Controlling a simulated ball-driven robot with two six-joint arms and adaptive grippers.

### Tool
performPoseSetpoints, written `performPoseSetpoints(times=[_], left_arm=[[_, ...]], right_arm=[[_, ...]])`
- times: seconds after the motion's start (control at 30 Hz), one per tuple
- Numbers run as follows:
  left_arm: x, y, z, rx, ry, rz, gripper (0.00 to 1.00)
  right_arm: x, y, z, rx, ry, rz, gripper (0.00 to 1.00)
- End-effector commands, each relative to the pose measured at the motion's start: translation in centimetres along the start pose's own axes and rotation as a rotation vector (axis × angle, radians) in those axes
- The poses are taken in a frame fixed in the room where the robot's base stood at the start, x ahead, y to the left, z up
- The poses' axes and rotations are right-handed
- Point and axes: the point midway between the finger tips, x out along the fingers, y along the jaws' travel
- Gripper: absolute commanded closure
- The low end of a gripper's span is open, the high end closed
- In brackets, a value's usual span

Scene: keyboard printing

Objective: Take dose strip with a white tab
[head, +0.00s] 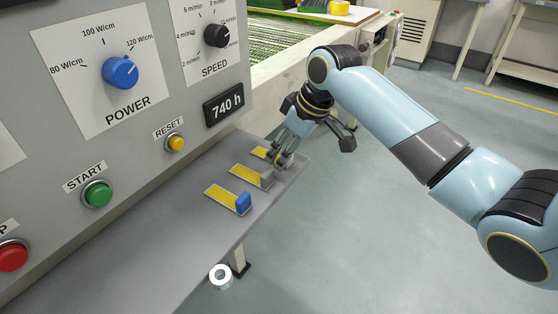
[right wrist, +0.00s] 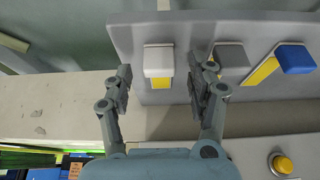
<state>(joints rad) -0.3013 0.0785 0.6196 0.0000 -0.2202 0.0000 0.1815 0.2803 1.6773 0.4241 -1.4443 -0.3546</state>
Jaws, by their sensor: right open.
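The dose strip with a white tab (right wrist: 159,62) lies on the grey shelf. In the right wrist view its white tab and short yellow part show between my open fingers, with a gap on each side. In the head view only its yellow end (head: 259,152) shows; my right gripper covers the tab. My right gripper (head: 282,157) is open and empty over the shelf's far end; it also shows in the right wrist view (right wrist: 163,82), with one finger close to the grey-tabbed strip. My left gripper is in neither view.
A grey-tabbed strip (head: 247,174) and a blue-tabbed strip (head: 228,198) lie beside it on the shelf (head: 150,235). The control panel (head: 145,130) rises behind the shelf, with a yellow reset button (head: 176,142). A white roll (head: 220,276) shows below the shelf's edge.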

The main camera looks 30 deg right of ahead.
Motion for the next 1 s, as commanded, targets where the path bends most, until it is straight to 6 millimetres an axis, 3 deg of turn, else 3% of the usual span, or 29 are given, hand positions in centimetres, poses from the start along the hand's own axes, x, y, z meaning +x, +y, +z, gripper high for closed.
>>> performPoseSetpoints(times=[0.1, 0.33, 0.67, 1.0], left_arm=[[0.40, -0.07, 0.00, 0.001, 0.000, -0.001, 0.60], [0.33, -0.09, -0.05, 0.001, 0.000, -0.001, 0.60], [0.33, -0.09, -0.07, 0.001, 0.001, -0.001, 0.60], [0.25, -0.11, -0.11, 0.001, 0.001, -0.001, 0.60]], right_arm=[[1.17, -0.03, 0.03, 0.000, 0.000, 0.000, 0.42], [1.21, 0.01, 0.00, 0.000, 0.000, 0.002, 0.42], [1.20, 0.01, 0.03, 0.000, 0.000, 0.001, 0.84], [0.96, 0.02, -0.09, 0.000, 0.001, 0.002, 0.86]])
